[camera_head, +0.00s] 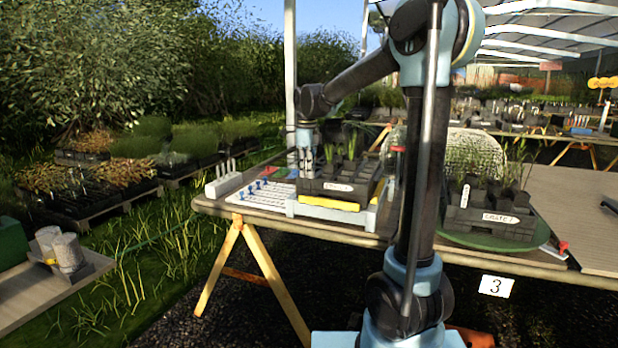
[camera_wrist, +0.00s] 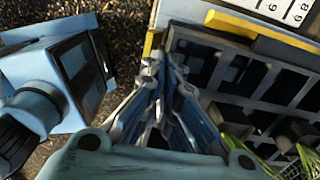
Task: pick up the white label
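My gripper (camera_head: 306,172) points down beside the left end of a black cell tray (camera_head: 352,192) on the near table. In the wrist view, my gripper's fingers (camera_wrist: 160,72) lie close together at the tray's edge, and no label shows between them. I cannot tell whether a small gap remains. A white upright label (camera_head: 465,195) also shows at the right-hand crate. I cannot tell which one the task means.
A white board (camera_head: 258,197) with blue pegs lies left of the tray. A yellow strip (camera_head: 328,203) runs under the tray. A dark plant crate (camera_head: 490,222) sits on a green round base at right. Seedlings rise from the tray beside my gripper.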

